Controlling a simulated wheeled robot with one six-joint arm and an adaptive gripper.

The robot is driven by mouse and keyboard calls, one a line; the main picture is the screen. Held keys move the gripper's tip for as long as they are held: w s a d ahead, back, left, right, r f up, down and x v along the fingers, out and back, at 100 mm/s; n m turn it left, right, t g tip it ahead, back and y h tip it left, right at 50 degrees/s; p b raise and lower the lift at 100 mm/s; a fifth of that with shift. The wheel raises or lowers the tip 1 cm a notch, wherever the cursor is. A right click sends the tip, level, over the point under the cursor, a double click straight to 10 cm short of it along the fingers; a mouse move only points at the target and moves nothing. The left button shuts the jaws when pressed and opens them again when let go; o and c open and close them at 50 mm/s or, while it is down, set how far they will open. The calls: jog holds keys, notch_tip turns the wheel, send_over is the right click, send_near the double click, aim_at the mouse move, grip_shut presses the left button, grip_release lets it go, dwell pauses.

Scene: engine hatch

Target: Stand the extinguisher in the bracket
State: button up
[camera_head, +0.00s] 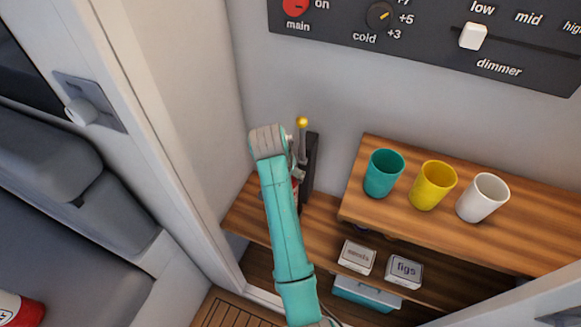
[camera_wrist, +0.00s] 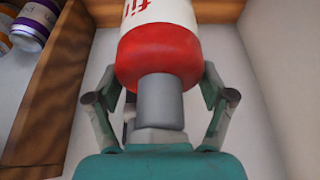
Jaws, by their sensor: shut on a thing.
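The extinguisher (camera_wrist: 160,58) is a red and white cylinder with red lettering. It fills the upper middle of the wrist view, its red end and a grey neck toward my gripper. My gripper (camera_wrist: 162,88) has a finger on each side of that end and is shut on it. In the head view, my gripper and forearm cover most of the extinguisher; a red and white sliver (camera_head: 295,190) shows beside the arm. The dark upright bracket (camera_head: 312,165) stands against the wall just right of it. I cannot tell whether the extinguisher is seated in it.
A yellow knob (camera_head: 302,122) sits just above my gripper. A wooden shelf (camera_head: 400,225) at right holds teal (camera_head: 384,173), yellow (camera_head: 433,185) and white (camera_head: 482,197) cups. Small boxes (camera_head: 404,270) sit below. A wall panel (camera_head: 430,40) is above; a door frame (camera_head: 150,130) is at left.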

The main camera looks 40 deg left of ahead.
jog(key=shift+r, duration=0.1)
jog(key=o, duration=1.7)
jog(key=v, duration=1.2)
